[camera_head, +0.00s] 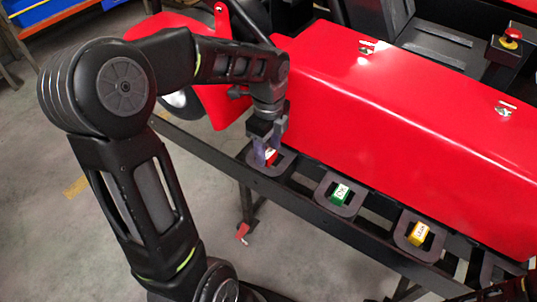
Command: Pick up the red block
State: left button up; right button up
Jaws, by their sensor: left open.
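The red block (271,157) sits in the leftmost dark holder (287,168) on the black rail of the kart stand. It is small, with a white patch on it, and is partly hidden by my gripper. My left gripper (267,154) reaches down over it from above, with its open fingers around or just beside the block. I cannot tell whether they touch it. My right gripper does not show clearly anywhere in the picture.
A green block (339,194) and a yellow block (418,234) sit in similar holders further right along the rail. The big red kart body (400,120) rises close behind them. A red emergency button (511,38) is at the top right. Bare floor lies in front.

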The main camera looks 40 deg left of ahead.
aim_at(269, 153)
pick_arm(q)
jog(key=shift+f, duration=0.9)
jog(key=c, duration=1.1)
jog(key=shift+r, duration=0.1)
notch_tip(269, 153, up, 18)
jog(key=p, duration=0.3)
dwell(0.5)
